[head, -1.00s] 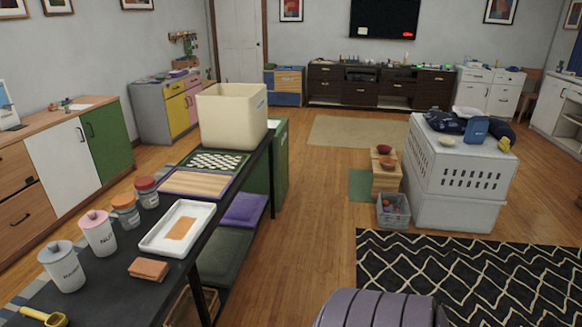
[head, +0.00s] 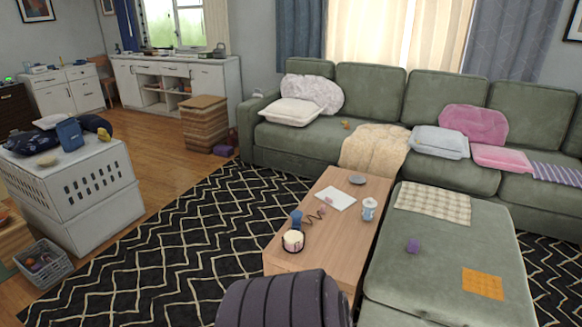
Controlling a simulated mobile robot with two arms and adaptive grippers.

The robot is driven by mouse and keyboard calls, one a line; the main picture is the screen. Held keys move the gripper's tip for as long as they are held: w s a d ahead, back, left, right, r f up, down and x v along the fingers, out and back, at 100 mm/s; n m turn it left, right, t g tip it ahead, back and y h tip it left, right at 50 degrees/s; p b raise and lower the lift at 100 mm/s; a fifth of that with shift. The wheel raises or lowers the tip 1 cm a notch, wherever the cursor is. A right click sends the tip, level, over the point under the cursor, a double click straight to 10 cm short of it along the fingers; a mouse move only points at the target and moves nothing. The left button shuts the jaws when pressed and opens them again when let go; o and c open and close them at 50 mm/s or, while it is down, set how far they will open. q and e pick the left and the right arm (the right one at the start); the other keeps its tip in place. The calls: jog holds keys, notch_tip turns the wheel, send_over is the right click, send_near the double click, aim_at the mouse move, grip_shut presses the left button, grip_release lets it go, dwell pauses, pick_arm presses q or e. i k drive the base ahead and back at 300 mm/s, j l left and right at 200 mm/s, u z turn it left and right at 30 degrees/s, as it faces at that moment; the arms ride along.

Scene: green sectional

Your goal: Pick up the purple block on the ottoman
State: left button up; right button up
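In the head view, a small purple block (head: 413,246) lies on the green ottoman (head: 440,270), between a checked cloth and an orange cloth. Nothing covers it. Neither of my grippers is in view.
A wooden coffee table (head: 320,238) with a mug (head: 369,209), a paper and small items stands left of the ottoman. A green sofa (head: 365,100) runs behind. A checked cloth (head: 434,202) and an orange cloth (head: 483,284) lie on the ottoman. The patterned rug (head: 170,240) at left is open floor.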

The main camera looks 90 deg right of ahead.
aim_at(413, 246)
jog(key=z, duration=3.75)
jog(key=i+j, duration=0.15)
jog(key=j, duration=0.25)
jog(key=i+j, duration=0.15)
jog(key=j, duration=0.25)
jog(key=i+j, duration=0.15)
jog(key=j, duration=0.25)
